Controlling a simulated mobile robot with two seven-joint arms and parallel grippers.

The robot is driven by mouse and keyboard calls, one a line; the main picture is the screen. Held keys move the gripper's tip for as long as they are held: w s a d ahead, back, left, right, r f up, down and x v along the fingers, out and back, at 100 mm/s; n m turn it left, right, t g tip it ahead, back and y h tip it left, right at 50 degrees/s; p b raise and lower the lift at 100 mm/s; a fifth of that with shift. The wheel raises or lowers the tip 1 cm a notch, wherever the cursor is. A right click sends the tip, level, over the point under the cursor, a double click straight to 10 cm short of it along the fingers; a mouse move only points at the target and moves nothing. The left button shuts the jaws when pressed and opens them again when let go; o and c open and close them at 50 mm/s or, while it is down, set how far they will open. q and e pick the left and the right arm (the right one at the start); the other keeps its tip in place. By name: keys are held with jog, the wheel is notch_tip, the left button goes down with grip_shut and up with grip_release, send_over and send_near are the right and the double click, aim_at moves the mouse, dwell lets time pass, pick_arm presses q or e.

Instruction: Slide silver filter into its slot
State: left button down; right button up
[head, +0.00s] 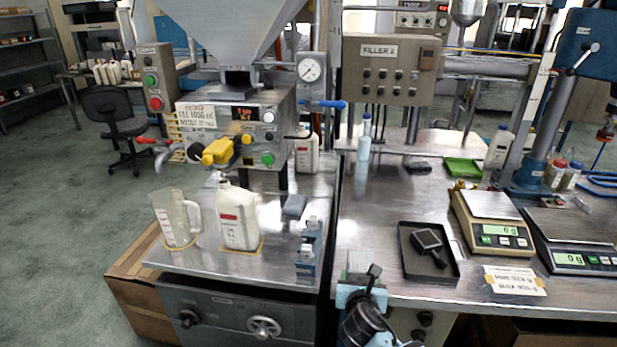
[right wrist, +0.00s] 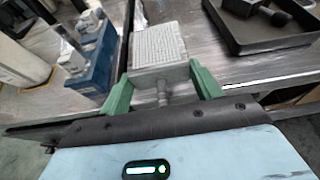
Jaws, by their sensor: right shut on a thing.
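The silver filter (head: 361,262) is a small grey block with a fine ribbed face. In the right wrist view the filter (right wrist: 158,52) stands upright between my green fingertips, with a short stem below it. My right gripper (head: 361,284) is shut on it, over the front edge of the benches; it also shows in the right wrist view (right wrist: 162,86). Left of it, a blue holder (head: 305,268) with silver tops stands on the left bench; it also shows in the right wrist view (right wrist: 98,62). I cannot tell which opening is the filter's slot. My left gripper is not in view.
A black tray (head: 413,268) with a dark square tool (head: 428,244) lies right of the filter. Scales (head: 495,238) stand farther right. A white jug (head: 237,218) and a clear measuring jug (head: 176,220) stand under the filling machine (head: 235,115). A narrow gap separates the benches.

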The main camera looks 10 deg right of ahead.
jog(key=shift+n+t+y, duration=0.3)
jog(key=shift+n+y, duration=0.4)
jog(key=s+r, duration=0.1)
jog(key=s, duration=0.2)
jog(key=s+d+r, duration=0.1)
jog(key=s, duration=0.2)
jog(key=s+d+r, duration=0.1)
jog(key=s, duration=0.2)
jog(key=shift+s+d+r, duration=0.1)
jog(key=shift+s+d, duration=0.1)
jog(key=shift+s, duration=0.1)
jog(key=s+r, duration=0.1)
jog(key=s, duration=0.2)
jog(key=s+a+r+n+y, duration=0.1)
jog(key=s+r, duration=0.1)
jog(key=s, duration=0.1)
jog(key=s+r+y, duration=0.1)
jog(key=s, duration=0.2)
jog(key=shift+s+a+r+n, duration=0.25)
jog(key=shift+a+n, duration=0.05)
jog(key=shift+n, duration=0.1)
jog(key=shift+s+a+r+y, duration=0.1)
jog(key=shift+s+r+y, duration=0.1)
jog(key=shift+s+y, duration=0.15)
